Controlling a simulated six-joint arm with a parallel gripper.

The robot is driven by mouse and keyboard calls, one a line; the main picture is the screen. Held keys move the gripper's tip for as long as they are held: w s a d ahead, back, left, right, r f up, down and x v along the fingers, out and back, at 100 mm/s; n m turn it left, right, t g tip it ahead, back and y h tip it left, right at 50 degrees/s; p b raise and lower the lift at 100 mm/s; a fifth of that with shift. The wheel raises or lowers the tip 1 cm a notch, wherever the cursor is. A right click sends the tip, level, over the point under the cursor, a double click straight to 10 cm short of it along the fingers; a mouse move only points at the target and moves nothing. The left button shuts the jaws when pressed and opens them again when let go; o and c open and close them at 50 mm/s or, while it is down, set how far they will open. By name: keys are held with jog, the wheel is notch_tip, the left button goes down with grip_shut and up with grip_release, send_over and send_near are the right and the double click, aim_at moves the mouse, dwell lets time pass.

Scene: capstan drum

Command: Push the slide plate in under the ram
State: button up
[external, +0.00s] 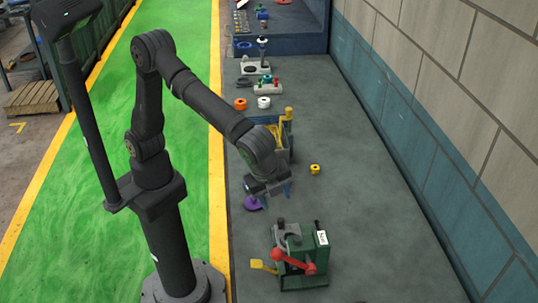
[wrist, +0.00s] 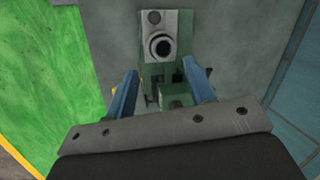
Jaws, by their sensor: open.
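A green press-like fixture (external: 307,262) stands on the grey bench at the near end, with a red-knobbed lever (external: 292,262) on its front and a grey upper part (external: 285,231), which may carry the ram. A flat yellow tab (external: 263,266) sticks out of its left side and looks like the slide plate's end. My gripper (external: 270,190) is open and empty, above and behind the fixture, apart from it. In the wrist view, a green fixture (wrist: 162,75) with a grey top and round black part shows between and beyond my blue fingers (wrist: 160,70). The slide plate is not clear there.
A blue box with a yellow part (external: 287,118) stands behind my gripper. A small yellow ring (external: 315,169) lies to its right. A tiled wall (external: 430,110) borders the bench on the right.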

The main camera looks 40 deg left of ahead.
aim_at(281, 219)
jog(key=w+r+n+g, duration=0.1)
jog(key=w+n, duration=0.1)
jog(key=w+a+r+n+g, duration=0.1)
jog(key=n, duration=0.1)
jog(key=w+r+n+g, duration=0.1)
jog(key=w, duration=0.1)
jog(key=shift+w+a+n+y, duration=0.3)
jog(key=shift+w+a+n, duration=0.05)
jog(key=shift+a+n, duration=0.05)
jog(key=shift+c, duration=0.3)
notch_tip(281, 219, down, 17)
jog(key=shift+f, duration=0.2)
jog(key=shift+c, duration=0.2)
grip_shut()
